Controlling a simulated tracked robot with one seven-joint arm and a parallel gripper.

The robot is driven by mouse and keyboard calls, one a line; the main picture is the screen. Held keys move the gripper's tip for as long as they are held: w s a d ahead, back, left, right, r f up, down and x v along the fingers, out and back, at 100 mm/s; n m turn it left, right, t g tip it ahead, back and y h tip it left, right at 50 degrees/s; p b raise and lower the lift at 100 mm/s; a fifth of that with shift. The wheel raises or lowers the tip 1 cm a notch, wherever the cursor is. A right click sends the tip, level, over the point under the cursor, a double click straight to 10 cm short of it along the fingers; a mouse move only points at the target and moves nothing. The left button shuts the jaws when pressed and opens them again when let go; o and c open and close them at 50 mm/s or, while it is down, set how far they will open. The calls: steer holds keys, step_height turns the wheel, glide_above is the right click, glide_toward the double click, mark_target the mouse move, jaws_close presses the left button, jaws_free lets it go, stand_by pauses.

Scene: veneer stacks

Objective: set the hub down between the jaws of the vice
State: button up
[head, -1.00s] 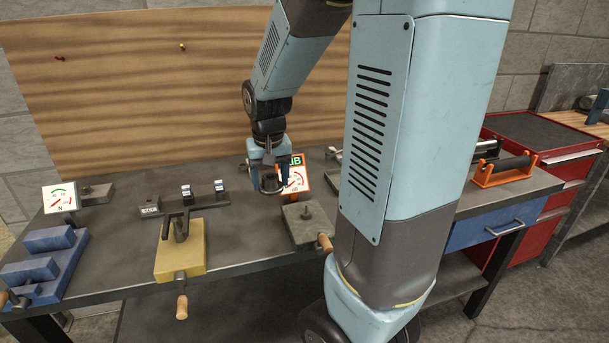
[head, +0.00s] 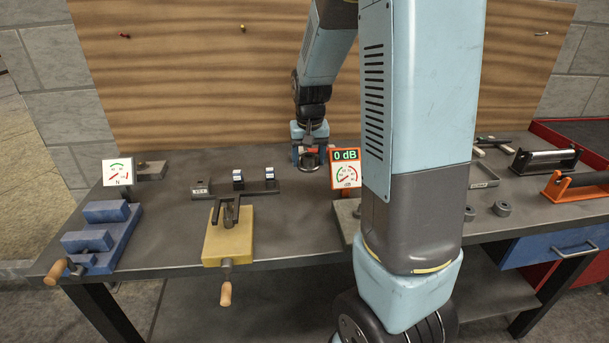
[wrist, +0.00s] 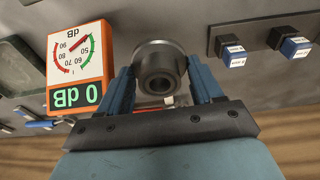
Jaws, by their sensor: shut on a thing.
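My gripper (head: 310,150) is at the back of the bench, just left of the orange meter. Its two blue fingers are shut on the hub (wrist: 158,70), a dark round part with a wider flange and a centre bore. The hub shows small and dark in the head view (head: 311,161). I cannot tell how far it is above the bench. A blue vice (head: 118,248) with blocky jaws and a wooden handle stands at the bench's left front, well away from my gripper. The space between its jaws looks empty.
A yellow fixture (head: 240,240) with a dark fork and wooden handle stands between vice and gripper. Behind it is a dark rail (head: 258,187) with small blocks. An orange meter (head: 345,168) reads 0 dB. A white dial (head: 117,172) stands behind the vice. Dark rings (head: 502,208) lie at right.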

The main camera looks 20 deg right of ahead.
glide_above(304, 182)
steer(key=f, duration=0.4)
steer(key=s+f, duration=0.1)
steer(key=shift+f, duration=0.4)
steer(key=shift+w+f, duration=0.15)
steer(key=shift+f, duration=1.45)
steer(key=o, duration=1.3)
steer(key=shift+f, duration=0.1)
